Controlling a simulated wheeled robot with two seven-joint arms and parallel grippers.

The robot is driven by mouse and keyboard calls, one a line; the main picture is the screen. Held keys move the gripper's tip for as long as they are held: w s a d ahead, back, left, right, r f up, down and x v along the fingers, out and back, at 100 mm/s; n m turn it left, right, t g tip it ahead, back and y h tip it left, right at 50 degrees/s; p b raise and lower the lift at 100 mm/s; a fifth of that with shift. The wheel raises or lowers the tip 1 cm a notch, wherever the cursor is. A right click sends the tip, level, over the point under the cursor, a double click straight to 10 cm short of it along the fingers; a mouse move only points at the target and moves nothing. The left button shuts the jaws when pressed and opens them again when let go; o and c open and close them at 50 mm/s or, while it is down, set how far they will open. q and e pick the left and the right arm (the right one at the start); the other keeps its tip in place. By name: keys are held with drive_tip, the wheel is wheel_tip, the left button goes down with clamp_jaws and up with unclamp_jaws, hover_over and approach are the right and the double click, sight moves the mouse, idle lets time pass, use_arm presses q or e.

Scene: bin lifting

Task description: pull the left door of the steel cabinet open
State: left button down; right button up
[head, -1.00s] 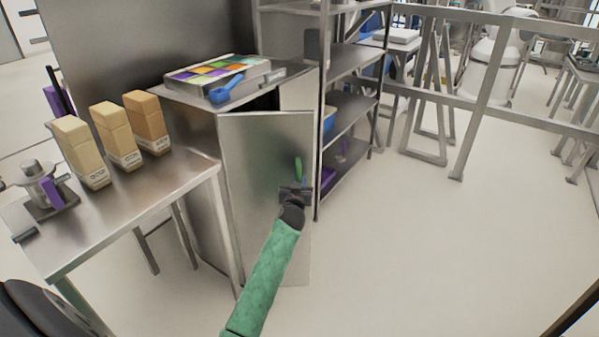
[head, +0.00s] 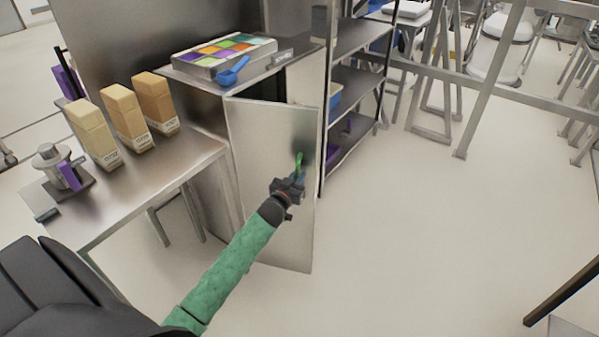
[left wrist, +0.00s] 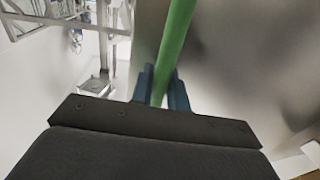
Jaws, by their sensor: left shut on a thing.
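The left door (head: 268,215) of the steel cabinet (head: 207,190) stands partly open in the head view, swung out from its left edge. A dark gap shows above it, under the cabinet top. A green handle (head: 298,160) stands upright near the door's right edge. My left gripper (head: 297,176) is shut on this handle. In the left wrist view, the green handle (left wrist: 174,50) runs between the two blue fingers (left wrist: 160,90), with the door's grey face (left wrist: 245,60) to the right. The cabinet's inside is mostly hidden. My right gripper is not in view.
A steel table (head: 130,200) with several cartons (head: 127,115) and a metal device (head: 60,168) stands left of the door. A colourful tray (head: 215,55) and blue scoop (head: 233,72) lie on the cabinet. A shelf rack (head: 355,85) stands right. Floor (head: 420,230) at right is clear.

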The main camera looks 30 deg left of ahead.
use_arm(q)
drive_tip(key=s+a+m+g+h+p, duration=0.1)
drive_tip(key=s+a+m+h+p, duration=0.1)
drive_tip(key=s+m+h, duration=0.3)
drive_tip(key=s+h+p, duration=0.1)
drive_tip(key=s+h, duration=0.3)
drive_tip(key=s, duration=0.3)
drive_tip(key=shift+s+a+m+g+p, duration=0.15)
drive_tip(key=shift+s+m+g+p, duration=0.15)
drive_tip(key=shift+m+p, duration=0.1)
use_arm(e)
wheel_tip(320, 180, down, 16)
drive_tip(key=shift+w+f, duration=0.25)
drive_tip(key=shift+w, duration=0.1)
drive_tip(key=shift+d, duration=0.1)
use_arm(q)
drive_tip(key=c, duration=1.4)
unclamp_jaws()
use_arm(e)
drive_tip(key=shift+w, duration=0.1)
use_arm(q)
drive_tip(key=b+v, duration=0.2)
drive_tip(key=v, duration=0.5)
drive_tip(key=shift+s, duration=0.35)
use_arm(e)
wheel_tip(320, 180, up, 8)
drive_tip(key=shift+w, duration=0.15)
